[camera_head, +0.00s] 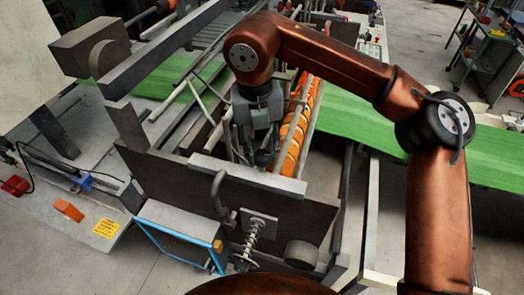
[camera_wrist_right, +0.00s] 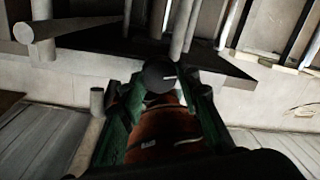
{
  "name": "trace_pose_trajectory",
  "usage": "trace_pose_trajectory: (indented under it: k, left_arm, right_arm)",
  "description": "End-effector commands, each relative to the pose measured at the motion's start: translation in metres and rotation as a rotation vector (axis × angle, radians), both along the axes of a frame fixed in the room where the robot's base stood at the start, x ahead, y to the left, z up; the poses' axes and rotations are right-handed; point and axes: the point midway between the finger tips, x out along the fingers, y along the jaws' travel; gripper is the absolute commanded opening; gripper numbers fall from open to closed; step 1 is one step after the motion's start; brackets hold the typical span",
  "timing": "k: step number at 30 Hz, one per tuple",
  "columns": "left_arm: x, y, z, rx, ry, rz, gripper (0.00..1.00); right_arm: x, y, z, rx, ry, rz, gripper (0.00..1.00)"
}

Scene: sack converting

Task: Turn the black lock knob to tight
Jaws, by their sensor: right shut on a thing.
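The black lock knob (camera_wrist_right: 158,77) is a round dark cap with a short white mark pointing right, seen in the right wrist view. My right gripper (camera_wrist_right: 160,84) has its green fingers on either side of the knob and is shut on it. In the head view my right gripper (camera_head: 262,155) points down behind the pale front rail of the machine, and it hides most of the knob there. I cannot read a tight or loose label. My left gripper is in neither view.
The pale rail (camera_head: 247,176) runs close in front of my right gripper. An orange patterned roller (camera_head: 297,125) lies just right of it, with metal bars to the left. A green web (camera_head: 345,115) crosses behind. A spring (camera_head: 252,240) and a bent pipe (camera_head: 217,190) stand in front.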

Motion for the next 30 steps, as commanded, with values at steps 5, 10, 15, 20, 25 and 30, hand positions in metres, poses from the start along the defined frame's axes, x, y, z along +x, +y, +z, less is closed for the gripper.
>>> trace_pose_trajectory:
  k: [5,10,15,20,25,30]
  left_arm:
    - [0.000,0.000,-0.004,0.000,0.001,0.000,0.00]
    - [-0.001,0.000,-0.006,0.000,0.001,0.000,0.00]
    - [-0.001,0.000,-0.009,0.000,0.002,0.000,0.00]
    - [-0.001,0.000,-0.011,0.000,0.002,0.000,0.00]
    - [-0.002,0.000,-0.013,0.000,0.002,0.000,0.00]
    - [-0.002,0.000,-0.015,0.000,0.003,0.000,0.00]
  right_arm:
    - [0.000,0.001,-0.001,0.000,0.001,-0.167,0.06]
    - [0.000,0.001,-0.002,0.000,0.001,-0.330,0.06]
    - [0.001,0.001,-0.001,-0.001,0.000,-0.491,0.06]
    - [0.001,0.001,-0.001,-0.001,0.002,-0.631,0.06]
    - [0.002,0.001,-0.002,-0.001,0.001,-0.760,0.06]
    - [0.002,0.002,-0.001,0.000,0.002,-0.855,0.06]
